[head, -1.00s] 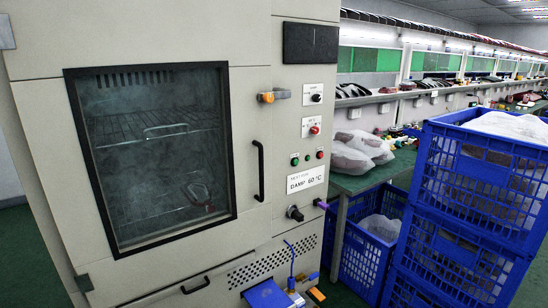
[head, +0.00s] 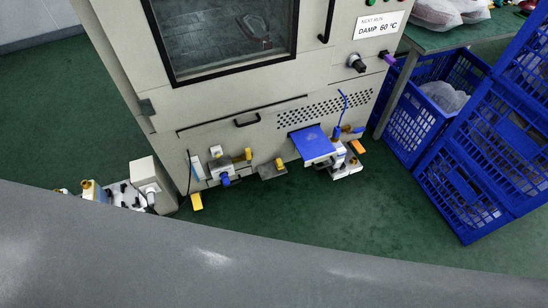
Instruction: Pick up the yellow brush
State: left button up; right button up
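I cannot make out a yellow brush for certain in the head view. Small yellow pieces show low on the beige oven cabinet (head: 240,90): a yellow fitting (head: 248,155), another small one near the blue plate (head: 312,142), and a yellow block (head: 196,202) at the cabinet's lower left corner. They look like fittings or feet, and are too small to tell further. Neither of my grippers is in view.
Stacked blue crates (head: 470,160) stand on the right, beside a green-topped table (head: 440,38). Pipes and a pale box (head: 150,180) sit left of the cabinet. Green floor (head: 390,220) is clear in front. A grey curved surface fills the bottom of the view.

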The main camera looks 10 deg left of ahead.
aim_at(279, 163)
jog(key=i+j+u, duration=0.15)
jog(key=i, duration=0.3)
jog(key=i+j+u, duration=0.1)
jog(key=i+j, duration=0.15)
jog(key=i, duration=0.25)
jog(key=i+j+u, duration=0.15)
jog(key=i, duration=0.3)
